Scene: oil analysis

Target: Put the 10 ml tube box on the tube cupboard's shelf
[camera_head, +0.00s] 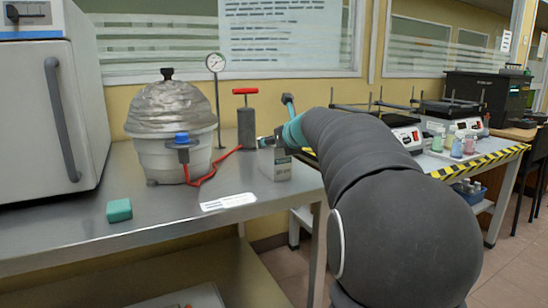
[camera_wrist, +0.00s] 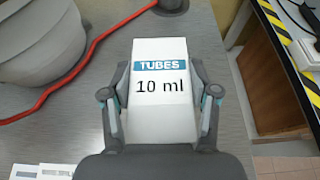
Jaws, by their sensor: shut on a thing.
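The 10 ml tube box (camera_wrist: 160,75) is a white box with a blue "TUBES" band and "10 ml" on its face. In the wrist view it is between the two fingers of my gripper (camera_wrist: 160,105), which is shut on it. In the head view the box (camera_head: 275,167) is at the right end of the metal bench (camera_head: 140,220), in front of the red-handled pump. My gripper (camera_head: 270,142) is at its top there, partly hidden by my arm. I cannot tell whether the box touches the bench. I cannot make out the tube cupboard in either view.
A grey vessel (camera_head: 170,135) with a red hose (camera_head: 215,170) stands left of the box, beside a pump (camera_head: 246,125) and gauge. A green sponge (camera_head: 119,210) and paper label (camera_head: 228,201) lie in front. A second bench with hotplates (camera_head: 390,125) and bottles is at right, across a gap.

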